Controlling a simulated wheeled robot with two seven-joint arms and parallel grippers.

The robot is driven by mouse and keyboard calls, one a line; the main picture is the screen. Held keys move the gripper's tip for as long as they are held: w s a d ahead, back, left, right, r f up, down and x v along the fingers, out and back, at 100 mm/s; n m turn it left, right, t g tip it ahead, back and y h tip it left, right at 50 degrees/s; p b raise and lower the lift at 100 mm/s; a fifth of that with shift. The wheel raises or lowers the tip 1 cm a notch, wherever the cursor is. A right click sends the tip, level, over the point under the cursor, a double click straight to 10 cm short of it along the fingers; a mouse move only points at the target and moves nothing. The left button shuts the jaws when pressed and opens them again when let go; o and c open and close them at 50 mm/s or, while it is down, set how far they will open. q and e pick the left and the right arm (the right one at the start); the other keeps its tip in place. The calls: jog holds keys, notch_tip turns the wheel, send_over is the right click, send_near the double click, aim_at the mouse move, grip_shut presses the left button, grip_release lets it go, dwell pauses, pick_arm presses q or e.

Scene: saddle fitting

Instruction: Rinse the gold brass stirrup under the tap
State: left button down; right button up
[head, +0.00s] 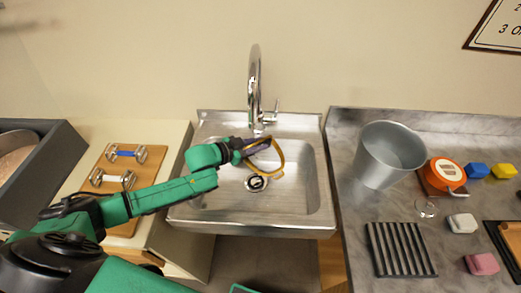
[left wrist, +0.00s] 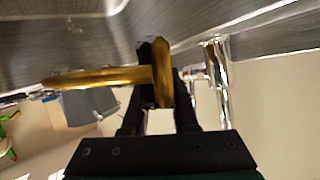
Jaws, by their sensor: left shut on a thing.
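The gold brass stirrup (head: 281,160) is held over the sink basin, below the tap spout and above the drain. My left gripper (head: 262,146) is shut on it; the arm reaches in from the left. In the left wrist view the stirrup (left wrist: 100,77) sticks out to the left from between the fingers (left wrist: 160,70). The chrome tap (head: 254,85) stands at the back of the sink, and it also shows in the left wrist view (left wrist: 217,85), close beside the fingers. I cannot make out any running water. My right gripper is not in view.
The steel sink (head: 215,205) has a drain (head: 256,183) in its floor. On the right counter (head: 345,225) are a grey bucket (head: 388,155), an orange round tin (head: 447,173), a black ribbed rack (head: 400,249) and several coloured blocks. On the left, a wooden board (head: 117,162) holds metal bits.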

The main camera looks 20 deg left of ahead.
pick_arm(q)
jog(key=shift+d+r, duration=0.1)
jog(key=s+d+p, duration=0.2)
jog(key=d, duration=0.5)
jog(key=shift+s+d, duration=0.2)
jog(key=shift+s, duration=0.2)
dwell(1.1)
jog(key=s+d+r+p, duration=0.1)
jog(key=d+r+p, duration=0.3)
jog(key=shift+s+d+p, duration=0.3)
jog(key=shift+s+d, duration=0.05)
dwell(0.7)
